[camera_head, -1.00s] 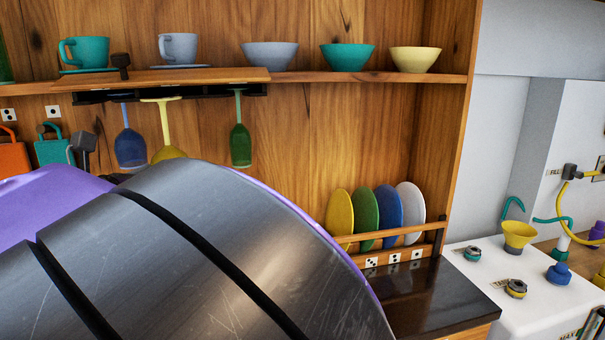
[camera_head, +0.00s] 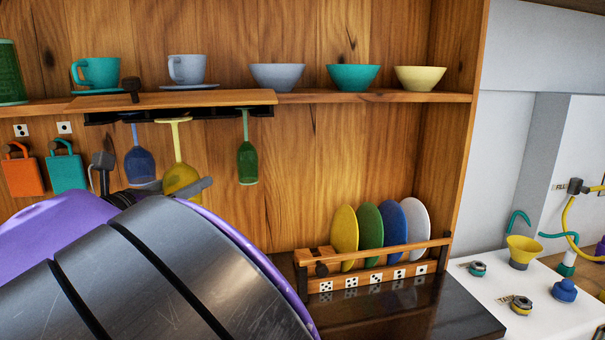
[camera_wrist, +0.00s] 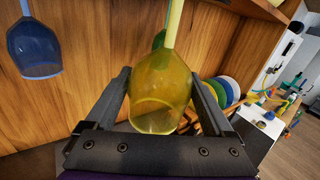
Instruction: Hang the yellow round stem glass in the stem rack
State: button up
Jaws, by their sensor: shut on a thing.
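The yellow round stem glass (camera_head: 181,178) hangs upside down, bowl low and stem up, below the dark stem rack (camera_head: 215,113) under the shelf. Its foot shows just at the rack's lower front edge; I cannot tell whether it sits in a slot. My gripper (camera_wrist: 161,82) is shut on the bowl, a finger on each side, in the wrist view, where the yellow glass (camera_wrist: 160,98) fills the middle and its foot is out of frame. In the head view my arm covers most of the gripper.
A blue glass (camera_head: 139,165) hangs left of the yellow one and a green glass (camera_head: 247,163) right of it. Cups and bowls stand on the shelf (camera_head: 400,97) above. Plates stand in a plate rack (camera_head: 395,256) at the lower right.

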jog(key=shift+w+a+r+p, duration=0.1)
jog(key=shift+w+a+p, duration=0.1)
jog(key=shift+w+p, duration=0.3)
jog(key=shift+w+a+p, duration=0.15)
jog(key=shift+w+p, duration=0.15)
jog(key=shift+w, duration=0.4)
jog(key=w+a, duration=0.2)
jog(key=w, duration=0.5)
jog(key=w+a, duration=0.2)
jog(key=w, duration=0.5)
jog(key=shift+a, duration=0.25)
jog(key=shift+f, duration=0.25)
dwell(0.4)
jog(key=o, duration=1.2)
jog(key=shift+o, duration=0.2)
jog(key=b+v, duration=0.1)
jog(key=v, duration=1.6)
jog(key=shift+s, duration=0.2)
